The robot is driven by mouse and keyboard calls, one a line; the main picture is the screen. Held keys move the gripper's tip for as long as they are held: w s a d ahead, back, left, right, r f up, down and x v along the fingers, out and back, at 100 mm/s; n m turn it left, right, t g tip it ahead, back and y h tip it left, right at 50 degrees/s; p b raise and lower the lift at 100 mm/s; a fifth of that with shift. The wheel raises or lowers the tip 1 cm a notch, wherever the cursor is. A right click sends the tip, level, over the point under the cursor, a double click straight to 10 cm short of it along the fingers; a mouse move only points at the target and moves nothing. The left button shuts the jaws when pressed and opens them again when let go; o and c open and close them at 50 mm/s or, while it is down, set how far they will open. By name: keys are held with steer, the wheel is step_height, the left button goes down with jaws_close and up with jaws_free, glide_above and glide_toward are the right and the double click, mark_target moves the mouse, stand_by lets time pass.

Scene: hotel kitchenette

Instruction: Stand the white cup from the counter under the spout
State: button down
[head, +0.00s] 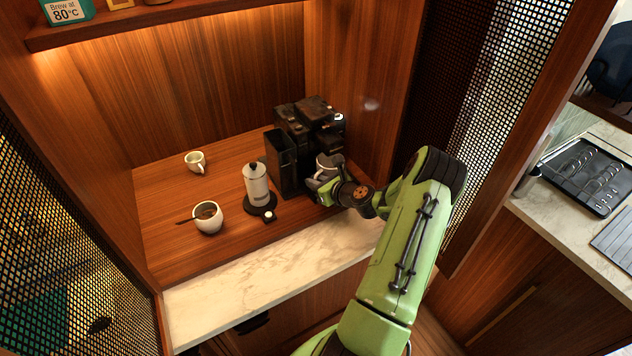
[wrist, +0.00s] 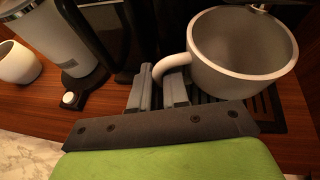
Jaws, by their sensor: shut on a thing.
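A white cup (head: 326,162) is at the front of the black coffee machine (head: 305,118), partly hidden by my gripper (head: 322,182). In the wrist view the cup (wrist: 243,55) is upright and looks empty, with its handle (wrist: 172,66) toward my gripper (wrist: 158,90). The two grey fingers are shut on the handle. The cup is over the slatted drip tray (wrist: 270,108); I cannot tell whether it touches it. A small metal part, perhaps the spout (wrist: 258,8), shows at the cup's far rim.
A white kettle-like jug (head: 256,184) on a black base stands left of the machine. A white bowl (head: 207,218) with a spoon-like handle and another white cup (head: 195,161) stand further left. The marble front edge (head: 270,275) is clear. A mesh door (head: 490,110) is at right.

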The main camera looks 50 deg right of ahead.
steer(key=shift+s, duration=0.15)
steer(key=c, duration=1.1)
jaws_free()
steer(key=shift+f, duration=0.15)
